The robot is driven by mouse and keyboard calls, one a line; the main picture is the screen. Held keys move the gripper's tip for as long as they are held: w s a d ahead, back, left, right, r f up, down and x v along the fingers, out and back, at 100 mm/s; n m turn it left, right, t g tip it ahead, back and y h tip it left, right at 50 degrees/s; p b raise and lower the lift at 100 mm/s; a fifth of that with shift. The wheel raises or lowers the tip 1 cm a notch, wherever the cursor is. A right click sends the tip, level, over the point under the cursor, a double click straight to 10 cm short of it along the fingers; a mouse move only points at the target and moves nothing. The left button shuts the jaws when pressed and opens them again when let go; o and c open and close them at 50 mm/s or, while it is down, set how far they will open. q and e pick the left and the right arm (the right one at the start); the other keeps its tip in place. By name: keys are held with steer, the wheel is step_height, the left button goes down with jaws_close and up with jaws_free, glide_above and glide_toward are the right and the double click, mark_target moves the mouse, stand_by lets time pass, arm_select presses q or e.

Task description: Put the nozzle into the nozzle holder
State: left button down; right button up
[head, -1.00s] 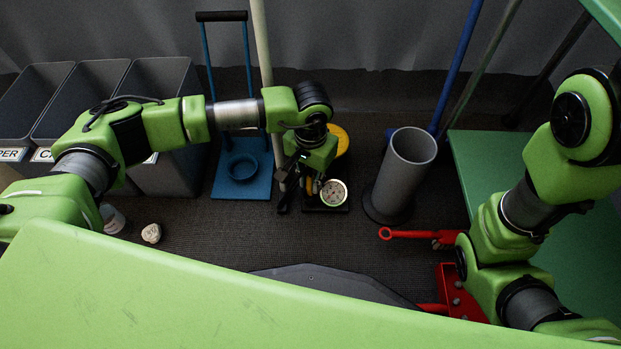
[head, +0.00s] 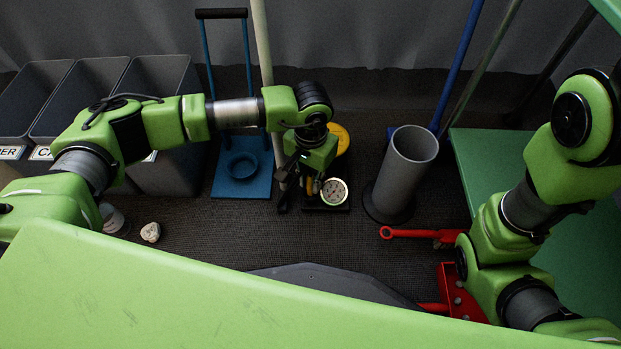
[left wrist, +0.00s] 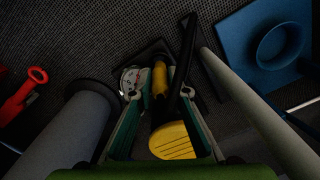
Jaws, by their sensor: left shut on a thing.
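A small pump with a round white gauge (head: 334,191), a yellow cylinder (left wrist: 160,78) and a yellow round pad (head: 341,138) stands on the dark floor. My left gripper (head: 296,176) is down at the pump, just left of the gauge. I cannot make out the holder. My right gripper is outside the views.
A grey upright tube (head: 404,165) stands right of the pump. A pale pole (head: 264,45) and a blue hand truck (head: 240,185) are close on the left. Grey bins (head: 165,145) stand further left. A red tool (head: 407,234) lies at the right.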

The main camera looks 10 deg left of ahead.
arm_select(q)
steer(key=shift+f+b, duration=1.05)
steer(key=shift+f, duration=0.3)
steer(key=c, duration=1.8)
jaws_free()
steer(key=shift+c, duration=0.2)
steer(key=shift+o, duration=0.3)
steer(key=o, duration=0.4)
steer(key=shift+r+p, duration=2.75)
steer(key=shift+r, duration=1.3)
